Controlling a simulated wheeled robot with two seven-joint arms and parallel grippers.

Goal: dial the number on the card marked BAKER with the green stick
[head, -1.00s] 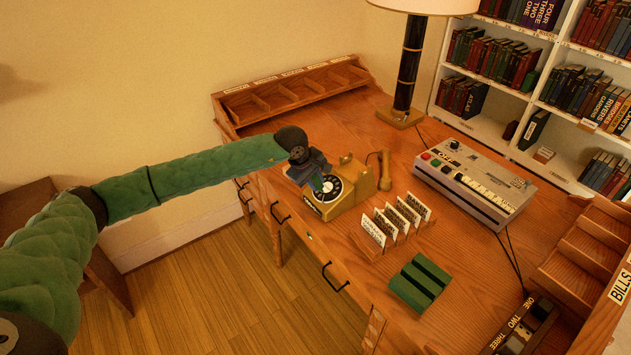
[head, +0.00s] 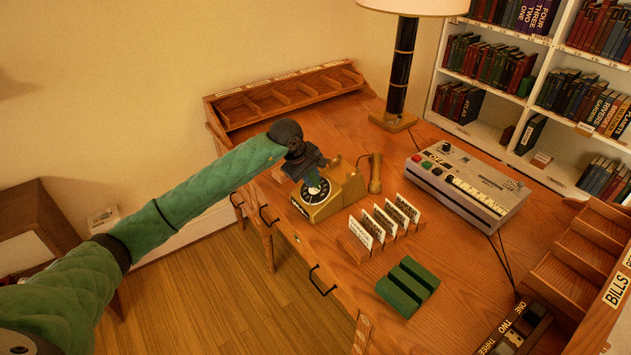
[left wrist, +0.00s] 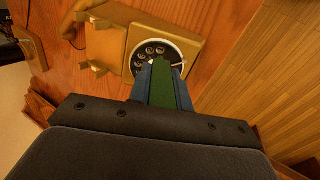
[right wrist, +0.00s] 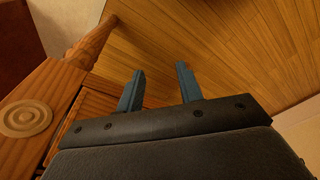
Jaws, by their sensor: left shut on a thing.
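My left gripper (head: 312,178) is shut on the green stick (left wrist: 166,85) and holds it over the dial of the yellow rotary phone (head: 346,184). In the left wrist view the stick's tip is at the dial face (left wrist: 151,52); I cannot tell whether it sits in a finger hole. The receiver (head: 375,174) lies off the phone on the desk. Several white cards (head: 362,229) stand in a wooden holder in front of the phone; their print is too small to read. My right gripper (right wrist: 159,90) is open and empty above the floor beside the desk.
A green grooved block (head: 408,287) lies near the desk's front. A grey machine with keys (head: 467,187) stands to the right, a lamp (head: 393,118) behind. Wooden racks edge the desk at the back left (head: 283,96) and right (head: 590,250).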

